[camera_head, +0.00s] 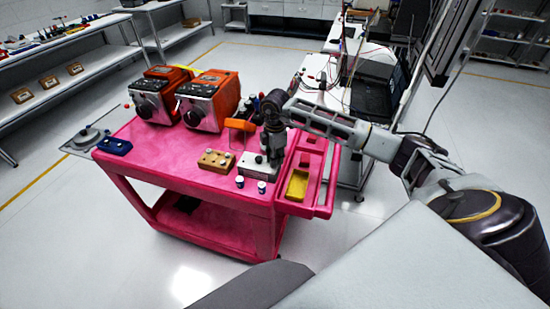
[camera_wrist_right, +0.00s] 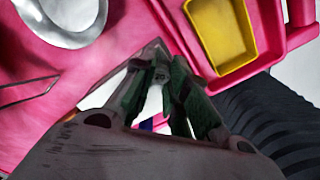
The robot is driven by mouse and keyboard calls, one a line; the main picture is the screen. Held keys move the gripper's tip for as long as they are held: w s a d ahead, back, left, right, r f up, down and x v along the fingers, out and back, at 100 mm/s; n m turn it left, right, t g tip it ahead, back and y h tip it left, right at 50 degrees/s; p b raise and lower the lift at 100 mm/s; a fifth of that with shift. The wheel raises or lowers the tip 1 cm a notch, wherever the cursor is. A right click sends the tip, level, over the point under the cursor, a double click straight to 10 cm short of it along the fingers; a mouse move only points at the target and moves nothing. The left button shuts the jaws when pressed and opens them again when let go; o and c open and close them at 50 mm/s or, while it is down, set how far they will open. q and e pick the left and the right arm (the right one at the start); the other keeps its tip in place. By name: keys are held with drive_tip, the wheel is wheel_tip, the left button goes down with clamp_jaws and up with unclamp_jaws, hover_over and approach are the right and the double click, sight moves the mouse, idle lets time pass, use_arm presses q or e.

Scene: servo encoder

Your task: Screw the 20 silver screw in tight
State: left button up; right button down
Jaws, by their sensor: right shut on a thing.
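A silver metal block (camera_head: 253,170) stands on the pink cart's top near its front right corner. My right gripper (camera_head: 275,158) points down over the right part of this block. In the right wrist view its two dark green fingers (camera_wrist_right: 159,80) come together on a small grey piece, which looks like the head of the silver screw (camera_wrist_right: 159,74). The block shows beneath it as a pale surface. The screw's shaft and how deep it sits are hidden. My left gripper is not in view.
A wooden block with pegs (camera_head: 216,161) sits left of the metal block. Two small blue-and-white containers (camera_head: 261,187) stand in front. A yellow tray (camera_head: 297,185) lies to the right. Two orange-and-silver machines (camera_head: 208,102) fill the back; a blue holder (camera_head: 115,146) is at left.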

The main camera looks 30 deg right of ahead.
drive_tip(key=m, duration=0.3)
drive_tip(key=c, duration=1.3)
unclamp_jaws()
drive_tip(key=shift+r, duration=0.2)
drive_tip(key=shift+c, duration=0.3)
drive_tip(key=shift+r+p, duration=0.85)
drive_tip(key=shift+r, duration=0.15)
drive_tip(key=shift+r, duration=0.1)
drive_tip(key=shift+r+p, duration=1.75)
drive_tip(key=shift+r, duration=0.75)
